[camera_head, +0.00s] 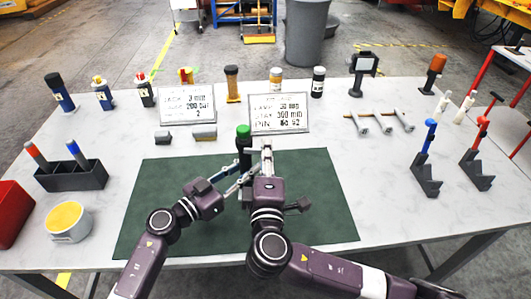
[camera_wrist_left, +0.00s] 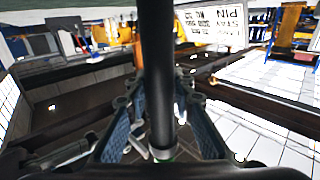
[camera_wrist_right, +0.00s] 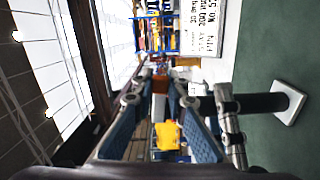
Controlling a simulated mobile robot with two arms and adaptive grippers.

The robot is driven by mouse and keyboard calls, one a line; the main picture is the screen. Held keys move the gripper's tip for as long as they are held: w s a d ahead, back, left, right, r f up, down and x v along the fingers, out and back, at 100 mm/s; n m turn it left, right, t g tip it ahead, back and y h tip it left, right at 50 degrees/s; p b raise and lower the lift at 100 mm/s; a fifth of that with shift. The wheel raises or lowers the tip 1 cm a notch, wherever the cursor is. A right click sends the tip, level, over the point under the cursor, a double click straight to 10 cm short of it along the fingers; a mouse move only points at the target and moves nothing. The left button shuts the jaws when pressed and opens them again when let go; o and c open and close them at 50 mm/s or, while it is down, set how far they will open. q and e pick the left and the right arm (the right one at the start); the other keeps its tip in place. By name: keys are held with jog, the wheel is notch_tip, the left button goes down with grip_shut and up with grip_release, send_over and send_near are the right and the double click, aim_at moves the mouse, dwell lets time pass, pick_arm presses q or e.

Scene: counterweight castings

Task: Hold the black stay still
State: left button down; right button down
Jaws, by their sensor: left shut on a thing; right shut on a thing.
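The black stay (camera_head: 243,147) has a green top and shows near the middle of the green mat. In the left wrist view the black shaft (camera_wrist_left: 157,70) runs between the blue-padded fingers, with a pale ring and a bit of green at the lower end. My left gripper (camera_head: 242,177) is shut on it. My right gripper (camera_head: 267,148) is just to the right of the stay's upper part. In the right wrist view (camera_wrist_right: 160,75) its fingertips are close together, and what they hold cannot be made out. A black post on a pale square foot (camera_wrist_right: 290,103) shows beside them.
The green mat (camera_head: 320,220) is clear at its right. Two signs (camera_head: 188,106) (camera_head: 280,113) stand behind the grippers. Black angled brackets (camera_head: 425,175) stand right, a black holder (camera_head: 72,177) left. A yellow-topped tub (camera_head: 68,220) is at front left.

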jog(key=shift+r+n, duration=0.3)
jog(key=shift+n, duration=0.5)
jog(key=c, duration=1.9)
grip_release()
jog(key=s, duration=0.8)
jog(key=s+a, duration=0.1)
jog(key=s, duration=0.3)
